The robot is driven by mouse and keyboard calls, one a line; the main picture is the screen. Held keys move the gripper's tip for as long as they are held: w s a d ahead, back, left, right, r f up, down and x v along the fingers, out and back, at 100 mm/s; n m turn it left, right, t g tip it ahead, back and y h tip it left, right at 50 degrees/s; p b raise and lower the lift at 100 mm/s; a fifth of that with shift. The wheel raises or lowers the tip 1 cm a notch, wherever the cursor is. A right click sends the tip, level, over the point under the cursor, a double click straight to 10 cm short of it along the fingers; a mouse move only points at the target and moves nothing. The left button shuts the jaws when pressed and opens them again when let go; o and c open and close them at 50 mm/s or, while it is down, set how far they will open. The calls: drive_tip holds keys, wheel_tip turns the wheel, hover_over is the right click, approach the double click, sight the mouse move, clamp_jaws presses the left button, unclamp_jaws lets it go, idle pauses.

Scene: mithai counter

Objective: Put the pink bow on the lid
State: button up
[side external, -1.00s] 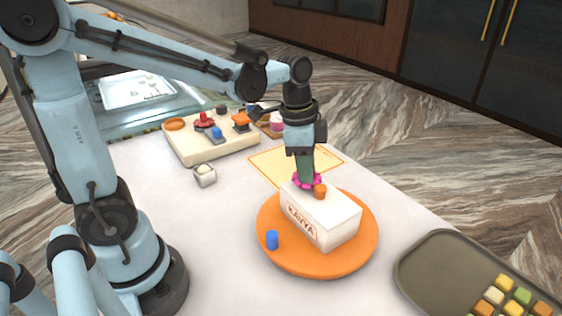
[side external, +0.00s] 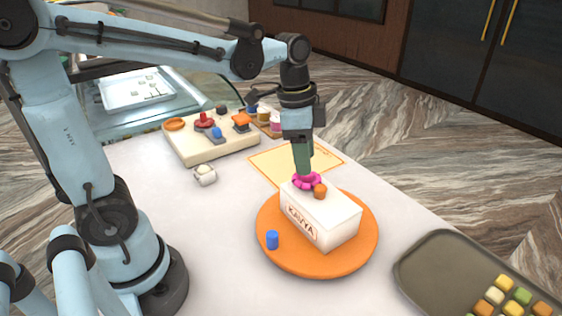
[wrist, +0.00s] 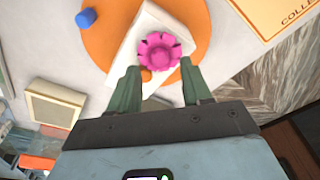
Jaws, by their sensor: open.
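The pink bow (side external: 306,181) rests on the lid of the white box (side external: 335,212), toward the lid's far end in the side view. The box stands on an orange round board (side external: 318,266). My gripper (side external: 303,174) is open just above the bow, its fingers pointing down. In the wrist view the bow (wrist: 157,50) lies on the lid (wrist: 122,55), beyond and between the two green fingertips (wrist: 160,80), with space on both sides. A small orange piece (side external: 320,190) sits beside the bow on the lid.
A blue cylinder (side external: 272,240) stands on the orange board's left. A cream block with stamps (side external: 213,150) and a small white pot (side external: 204,176) are behind left. A yellow card (side external: 270,172) lies behind the box. A tray of sweets (side external: 440,262) is at right.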

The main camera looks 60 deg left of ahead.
wheel_tip(320, 180, up, 8)
drive_tip(key=r, duration=0.1)
drive_tip(key=n+t+y, duration=0.1)
drive_tip(key=n+t, duration=0.5)
drive_tip(key=n, duration=0.3)
approach(297, 181)
drive_tip(key=x, duration=0.2)
drive_tip(key=shift+f, duration=0.3)
drive_tip(key=shift+o, duration=0.2)
